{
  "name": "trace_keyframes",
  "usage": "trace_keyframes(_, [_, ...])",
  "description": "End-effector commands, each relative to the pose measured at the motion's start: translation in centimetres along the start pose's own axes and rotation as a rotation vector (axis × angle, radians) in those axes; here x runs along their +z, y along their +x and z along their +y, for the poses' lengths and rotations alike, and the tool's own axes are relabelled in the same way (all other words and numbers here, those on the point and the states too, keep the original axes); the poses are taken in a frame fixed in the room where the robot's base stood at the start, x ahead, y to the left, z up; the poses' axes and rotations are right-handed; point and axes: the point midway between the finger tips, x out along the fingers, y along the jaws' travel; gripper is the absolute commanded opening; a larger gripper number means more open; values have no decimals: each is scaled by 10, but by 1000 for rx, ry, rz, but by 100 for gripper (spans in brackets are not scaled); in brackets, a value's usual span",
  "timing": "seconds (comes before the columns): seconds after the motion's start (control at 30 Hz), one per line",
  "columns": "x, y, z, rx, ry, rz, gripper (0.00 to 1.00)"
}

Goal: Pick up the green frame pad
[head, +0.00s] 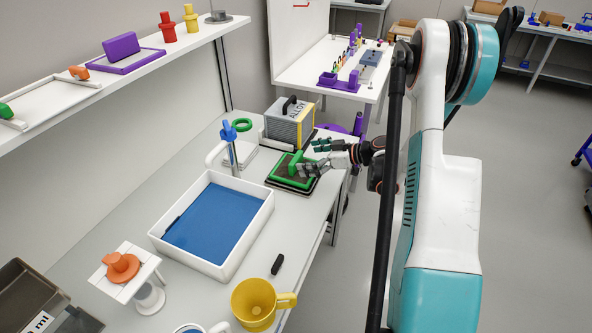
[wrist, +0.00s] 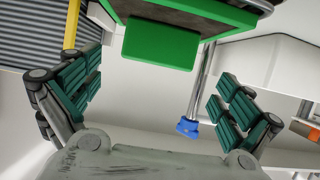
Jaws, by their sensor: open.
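The green frame pad (head: 293,181) lies on a dark square board near the back right edge of the long table. It looks like a green frame with a raised green part over a dark middle. In the wrist view a green block (wrist: 160,46) of it shows at the top centre, with a dark part behind. My gripper (head: 313,157) is at the pad's right side, close to it. In the wrist view its two green-padded fingers (wrist: 160,98) are spread wide with nothing between the tips. I cannot tell whether a finger touches the pad.
A grey box with a black handle (head: 290,122) stands just behind the pad. A stand with a blue top (head: 230,132) and a green ring (head: 242,125) are to its left. A white tray with a blue floor (head: 263,222) and a yellow mug (head: 252,303) are nearer.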

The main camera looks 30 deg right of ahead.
Motion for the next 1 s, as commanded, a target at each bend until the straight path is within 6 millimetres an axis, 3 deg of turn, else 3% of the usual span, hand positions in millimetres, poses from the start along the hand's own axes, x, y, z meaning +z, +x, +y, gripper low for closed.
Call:
trace_keyframes(0.33, [1,44,3,-2,-1,0,98])
trace_keyframes(0.6, [-1,49,4,1,0,0,98])
trace_keyframes(0.67, [-1,49,4,1,0,0,89])
trace_keyframes(0.83, [-1,49,3,0,0,0,51])
trace_keyframes(1.0, [-1,49,3,0,0,0,47])
